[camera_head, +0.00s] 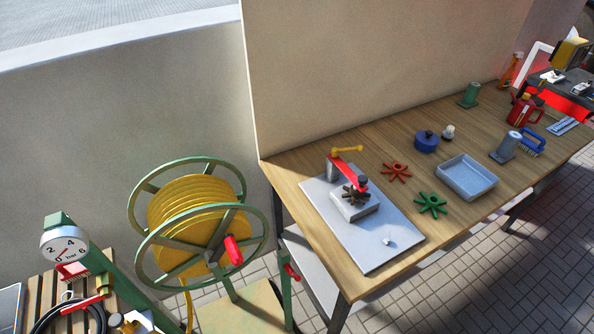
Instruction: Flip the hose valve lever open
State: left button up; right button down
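Near the lower left corner, a red lever (82,303) lies slanted beside a brass-coloured fitting (105,284) on a green post. I take it for the hose valve lever, but the small view does not show clearly how it sits on the valve. A yellow hose (187,203) is wound on a green reel (137,243), and its end hangs down at the bottom. A round pressure gauge (65,246) is on the post above the lever. Neither of my grippers is in view.
A wooden workbench (300,163) fills the right side, with a grey plate (375,245), a blue tray (467,177), red and green star-shaped handwheels and a blue pot. A black coiled cable (66,309) lies by the lever. A wall stands behind the reel.

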aim_at(106, 292)
jog(key=l+u, duration=0.2)
jog(key=k+l+u, duration=0.2)
jog(key=l, duration=0.2)
jog(key=u, duration=0.75)
jog(key=i+l, duration=0.05)
jog(key=l, duration=0.05)
